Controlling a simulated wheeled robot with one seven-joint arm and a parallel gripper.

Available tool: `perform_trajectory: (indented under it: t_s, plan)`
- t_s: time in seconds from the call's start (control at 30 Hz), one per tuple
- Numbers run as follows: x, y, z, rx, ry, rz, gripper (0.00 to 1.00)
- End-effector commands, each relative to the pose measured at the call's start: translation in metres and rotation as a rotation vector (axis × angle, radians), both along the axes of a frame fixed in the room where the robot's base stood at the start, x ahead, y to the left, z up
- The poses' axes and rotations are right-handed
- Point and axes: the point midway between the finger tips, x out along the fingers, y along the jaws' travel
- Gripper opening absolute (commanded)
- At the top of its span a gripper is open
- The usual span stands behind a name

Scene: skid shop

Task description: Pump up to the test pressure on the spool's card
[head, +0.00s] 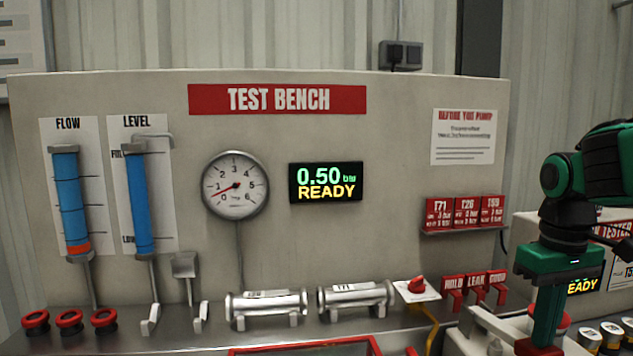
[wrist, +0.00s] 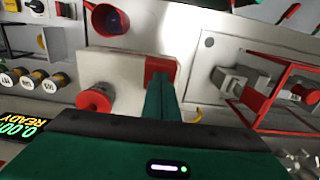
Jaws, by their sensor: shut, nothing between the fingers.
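My gripper (head: 540,340) is at the lower right in the head view, pointing down with its green fingers together and nothing visible held. In the wrist view the gripper (wrist: 160,85) reaches over a pale plate; a red block shows at the tips, and I cannot tell what it belongs to. Two metal spools, one at left (head: 267,306) and one at right (head: 355,297), lie on the bench; the right label looks like T71. Red cards (head: 465,213) seem to read T71, T26 and T59; their small print is unreadable. The bench display (head: 326,183) reads 0.50, READY.
The round gauge (head: 235,186) has its needle near the low end. A red knob (head: 416,285) sits on a pale plate right of the spools. Red tags (head: 474,283) stand beside my arm. In the wrist view a red-framed rack (wrist: 275,90) is at right.

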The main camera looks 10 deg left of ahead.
Motion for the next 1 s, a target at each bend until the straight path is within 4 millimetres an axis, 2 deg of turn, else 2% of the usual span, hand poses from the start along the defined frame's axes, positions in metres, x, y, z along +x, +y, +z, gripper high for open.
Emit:
perform_trajectory:
  t_s: [1.0]
  plan:
    - [0.000,0.000,-0.053,0.000,0.001,0.001,0.00]
